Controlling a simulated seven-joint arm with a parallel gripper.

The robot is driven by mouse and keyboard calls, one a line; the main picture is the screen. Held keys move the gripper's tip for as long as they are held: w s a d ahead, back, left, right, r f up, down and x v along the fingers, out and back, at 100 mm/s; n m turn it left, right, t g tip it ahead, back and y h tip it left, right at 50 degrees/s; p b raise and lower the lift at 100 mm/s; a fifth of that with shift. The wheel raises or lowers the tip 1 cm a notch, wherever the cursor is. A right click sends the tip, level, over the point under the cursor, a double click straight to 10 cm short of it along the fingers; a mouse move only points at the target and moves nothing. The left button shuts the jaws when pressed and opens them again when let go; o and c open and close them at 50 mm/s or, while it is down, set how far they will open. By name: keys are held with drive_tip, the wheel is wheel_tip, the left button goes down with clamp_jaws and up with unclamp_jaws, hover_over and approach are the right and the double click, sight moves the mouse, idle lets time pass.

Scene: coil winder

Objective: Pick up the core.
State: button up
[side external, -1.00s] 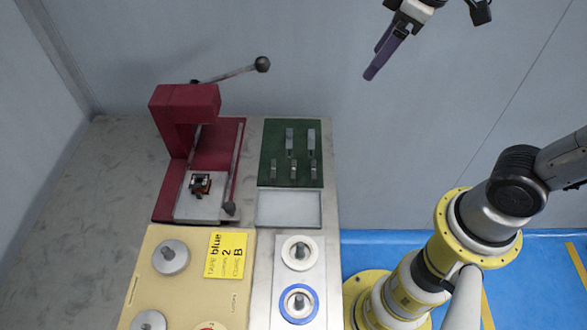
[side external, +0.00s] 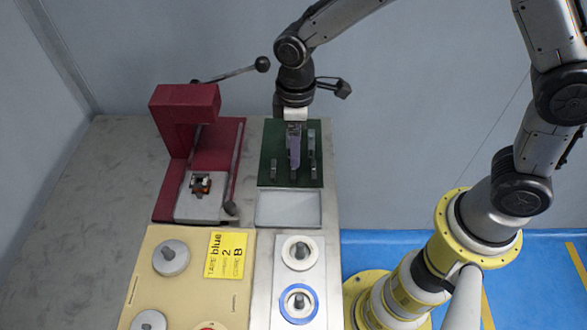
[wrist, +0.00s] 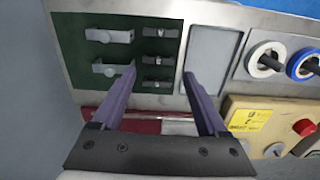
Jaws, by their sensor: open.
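A dark green board (side external: 264,154) holds grey metal pieces that look like cores. In the wrist view, two larger pieces, one (wrist: 108,36) above the other (wrist: 106,69), lie on the left, and three smaller dark pieces (wrist: 158,58) stand in a column on the right. I cannot tell which one is core B. My gripper (wrist: 160,73) is open and empty, its purple fingers pointing down at the board. In the side view my gripper (side external: 295,160) covers part of the middle of the board. Its height above the pieces is unclear.
An empty grey tray (side external: 289,209) adjoins the board. Tape rolls (side external: 299,253) and a yellow card (side external: 227,255) reading blue, 2, B lie nearer.

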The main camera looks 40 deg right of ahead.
drive_tip(key=shift+w+a+f, duration=0.1)
drive_tip(key=shift+w+f, duration=0.1)
drive_tip(key=shift+f, duration=1.65)
drive_tip(key=shift+w+a+f, duration=0.1)
drive_tip(key=shift+w+f, duration=0.05)
drive_tip(key=shift+f, duration=1.65)
drive_tip(key=c, duration=1)
drive_tip(key=shift+r, duration=0.1)
drive_tip(key=shift+r, duration=0.6)
drive_tip(key=s+d+r, duration=0.1)
drive_tip(key=s+r, duration=0.3)
drive_tip(key=s+d+r, duration=0.2)
drive_tip(key=s+r, duration=0.1)
drive_tip(key=s, duration=0.1)
drive_tip(key=s+d+r, duration=0.2)
drive_tip(key=s+r, duration=0.2)
drive_tip(key=s, duration=0.1)
drive_tip(key=shift+d+r, duration=0.2)
drive_tip(key=shift+r, duration=0.1)
